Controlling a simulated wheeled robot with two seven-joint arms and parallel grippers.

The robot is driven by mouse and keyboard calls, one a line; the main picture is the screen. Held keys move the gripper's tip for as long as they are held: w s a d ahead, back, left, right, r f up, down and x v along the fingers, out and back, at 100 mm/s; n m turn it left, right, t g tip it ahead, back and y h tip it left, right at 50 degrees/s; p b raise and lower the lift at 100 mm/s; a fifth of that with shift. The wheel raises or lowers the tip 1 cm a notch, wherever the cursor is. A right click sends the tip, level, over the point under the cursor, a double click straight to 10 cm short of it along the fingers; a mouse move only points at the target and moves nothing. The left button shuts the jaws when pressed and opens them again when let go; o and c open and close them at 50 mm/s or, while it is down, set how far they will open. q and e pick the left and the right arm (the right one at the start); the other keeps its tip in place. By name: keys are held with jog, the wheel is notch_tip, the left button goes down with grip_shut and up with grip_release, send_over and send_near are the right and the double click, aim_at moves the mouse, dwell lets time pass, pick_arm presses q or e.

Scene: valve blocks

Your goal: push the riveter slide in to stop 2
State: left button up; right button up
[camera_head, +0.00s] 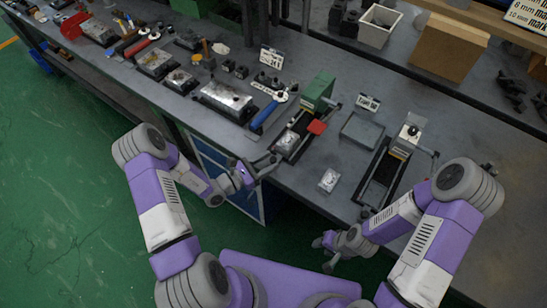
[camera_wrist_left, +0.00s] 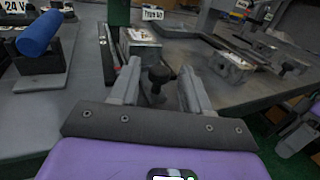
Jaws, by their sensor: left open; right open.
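A green-headed machine (camera_head: 318,91) stands on the bench with a dark slide rail running toward the front edge. A metal block (camera_head: 287,142) sits on this rail; it also shows in the left wrist view (camera_wrist_left: 140,42). I take this for the riveter slide, though no label confirms it. A black knob (camera_wrist_left: 158,76) is in front of the block, between my left fingers. My left gripper (camera_head: 264,167) is open at the bench's front edge, at the near end of the rail; contact with the knob cannot be told. My right gripper (camera_head: 325,253) is open, low and away from the bench.
A second machine with a pale head (camera_head: 408,136) and its own rail stands to the right. A loose metal block (camera_head: 328,180) and a shallow grey tray (camera_head: 361,131) lie between the machines. A blue-handled tool (camera_head: 266,114) lies just left of the green machine.

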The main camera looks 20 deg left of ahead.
pick_arm(q)
jog(key=shift+x, duration=1.25)
grip_shut()
jog(key=shift+w+r, duration=0.1)
